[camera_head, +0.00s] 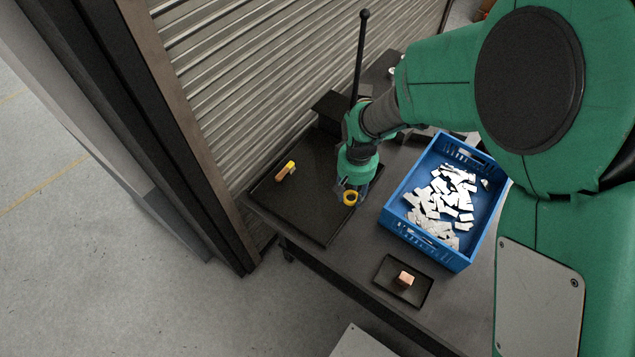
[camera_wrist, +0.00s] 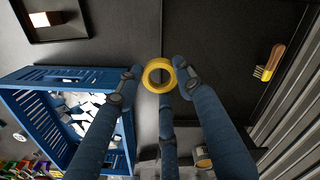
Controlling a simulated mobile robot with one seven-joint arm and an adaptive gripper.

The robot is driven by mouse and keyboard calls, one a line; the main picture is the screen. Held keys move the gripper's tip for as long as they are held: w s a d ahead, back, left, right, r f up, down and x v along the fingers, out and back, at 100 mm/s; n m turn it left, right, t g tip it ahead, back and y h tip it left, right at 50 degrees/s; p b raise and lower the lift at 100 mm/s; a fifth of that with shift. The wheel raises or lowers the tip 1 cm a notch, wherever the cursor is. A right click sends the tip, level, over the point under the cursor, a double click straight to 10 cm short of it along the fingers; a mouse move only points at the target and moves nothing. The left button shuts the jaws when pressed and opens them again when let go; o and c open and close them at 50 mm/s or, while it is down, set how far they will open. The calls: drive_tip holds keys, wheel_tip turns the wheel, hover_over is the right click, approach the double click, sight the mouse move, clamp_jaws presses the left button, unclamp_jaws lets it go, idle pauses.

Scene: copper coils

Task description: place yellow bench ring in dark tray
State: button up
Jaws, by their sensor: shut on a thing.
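The yellow ring (camera_head: 350,198) is held at the fingertips of my gripper (camera_head: 351,192), and the wrist view shows the ring (camera_wrist: 147,77) with its hole facing the camera. My gripper (camera_wrist: 157,73) is shut on it. A large dark tray (camera_head: 318,222) lies on the left of the table, and the ring appears near its right edge; I cannot tell the height between them. A smaller dark tray (camera_head: 383,286) lies at the table's front, with a copper-coloured block (camera_head: 404,279) in it; this tray also shows in the wrist view (camera_wrist: 75,34).
A blue crate (camera_head: 425,254) with many white pieces stands right of my gripper. A dark upright rod (camera_head: 361,55) rises behind my gripper. A ribbed shutter (camera_head: 250,80) stands behind the table.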

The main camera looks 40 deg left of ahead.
drive_tip(key=s+a+n, duration=0.2)
drive_tip(key=s+a, duration=0.2)
drive_tip(key=s, duration=0.4)
wheel_tip(320, 180, down, 11)
drive_tip(key=shift+f, duration=0.15)
hover_over(311, 195)
drive_tip(key=shift+f+b, duration=0.3)
drive_tip(key=shift+f, duration=0.4)
idle(0.3)
drive_tip(key=shift+f, duration=1.75)
drive_tip(key=shift+f, duration=0.1)
